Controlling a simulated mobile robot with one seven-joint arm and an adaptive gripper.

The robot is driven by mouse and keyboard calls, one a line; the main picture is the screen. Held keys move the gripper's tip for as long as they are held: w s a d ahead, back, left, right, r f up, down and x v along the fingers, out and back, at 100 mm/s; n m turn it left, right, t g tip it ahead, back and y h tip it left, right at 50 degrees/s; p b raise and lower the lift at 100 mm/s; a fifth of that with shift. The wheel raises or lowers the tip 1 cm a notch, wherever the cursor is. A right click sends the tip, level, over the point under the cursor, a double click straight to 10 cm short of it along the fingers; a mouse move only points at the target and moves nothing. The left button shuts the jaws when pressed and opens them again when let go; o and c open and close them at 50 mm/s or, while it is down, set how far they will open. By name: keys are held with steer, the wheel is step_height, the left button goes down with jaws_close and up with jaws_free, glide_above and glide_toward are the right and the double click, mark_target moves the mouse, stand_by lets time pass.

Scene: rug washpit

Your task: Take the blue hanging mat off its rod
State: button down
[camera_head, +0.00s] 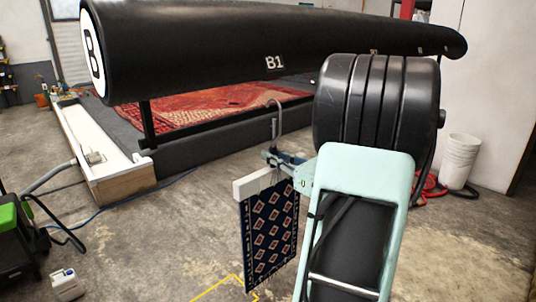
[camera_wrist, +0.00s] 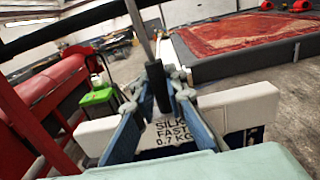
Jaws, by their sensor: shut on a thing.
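The blue mat (camera_head: 268,235), with a dark blue field and rows of small diamonds, hangs from a white clamp bar (camera_head: 250,184) in the head view. A grey hook (camera_head: 276,108) rises above the bar; no rod shows in its bend there. My gripper (camera_head: 270,158) is shut on the hanger's stem just above the bar. In the wrist view my gripper (camera_wrist: 158,88) has both blue fingers closed on a dark sleeve of the stem. Below, the white bar (camera_wrist: 240,106) and a label reading "SILK FAST 0.7 KG" show; most of the mat is hidden there.
A big black roller (camera_head: 200,45) marked B1 spans the back above a low grey pit edge (camera_head: 200,150) and a red rug (camera_head: 210,108). A green and black machine (camera_head: 14,235) stands at left, a white bucket (camera_head: 459,160) at right. Concrete floor is open around the mat.

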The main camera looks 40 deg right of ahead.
steer(key=s, duration=0.5)
steer(key=shift+s+d, duration=0.2)
steer(key=shift+s, duration=0.1)
stand_by(0.6)
